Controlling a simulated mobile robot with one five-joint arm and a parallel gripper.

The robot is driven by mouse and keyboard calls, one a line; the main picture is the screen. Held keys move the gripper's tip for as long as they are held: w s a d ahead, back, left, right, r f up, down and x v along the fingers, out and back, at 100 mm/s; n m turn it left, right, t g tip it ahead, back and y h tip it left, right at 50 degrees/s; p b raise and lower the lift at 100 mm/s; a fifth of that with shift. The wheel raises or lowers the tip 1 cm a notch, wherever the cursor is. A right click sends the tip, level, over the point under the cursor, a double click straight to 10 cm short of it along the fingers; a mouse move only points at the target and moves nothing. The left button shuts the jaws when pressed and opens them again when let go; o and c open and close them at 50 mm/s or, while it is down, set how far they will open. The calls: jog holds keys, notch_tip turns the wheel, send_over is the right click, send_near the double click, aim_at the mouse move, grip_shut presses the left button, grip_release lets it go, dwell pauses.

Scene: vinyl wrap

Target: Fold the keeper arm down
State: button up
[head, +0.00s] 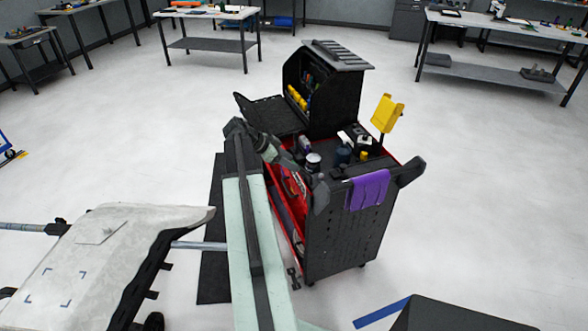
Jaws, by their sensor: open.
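I cannot clearly make out the keeper arm. A pale panel (95,255) lies on a stand at the lower left, with a grey tube (200,245) running right from under it. A small dark lever-like part (293,278) shows just right of my arm, low beside the cart; I cannot tell what it belongs to. My pale green arm reaches up the middle of the head view. My gripper (267,150), dark and small at its far end, appears open over the cart's left side. Its fingertips blend into the dark cart, and I see nothing held in it.
A black and red tool cart (345,235) stands beyond my arm, with bottles on top, a purple cloth (368,190), a yellow holder (386,113) and an open black cabinet (342,95). A dark mat (213,265) lies left of it.

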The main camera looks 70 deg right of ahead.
jog(key=b+x, duration=0.1)
jog(key=x, duration=0.1)
jog(key=shift+d+f, duration=0.1)
jog(key=shift+f, duration=0.2)
jog(key=shift+r, duration=0.15)
grip_shut()
dwell(0.9)
